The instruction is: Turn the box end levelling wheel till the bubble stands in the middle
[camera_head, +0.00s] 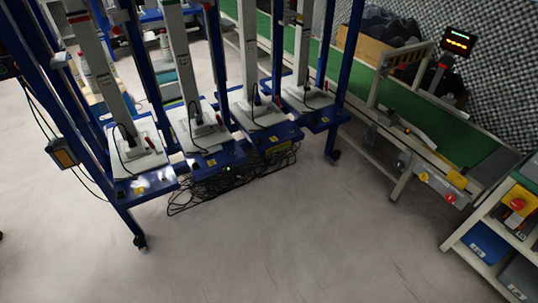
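I see no levelling wheel, no bubble level and no box end that I can make out in the head view. Neither of my grippers shows in this frame. The view is tilted and looks down over a grey floor (270,235).
A blue wheeled rack (334,100) with several white upright units stands at the upper left, black cables (240,180) under it. A green conveyor (450,127) runs along the right. A shelf (462,240) with blue bins (486,243) stands at the lower right. The floor in front is clear.

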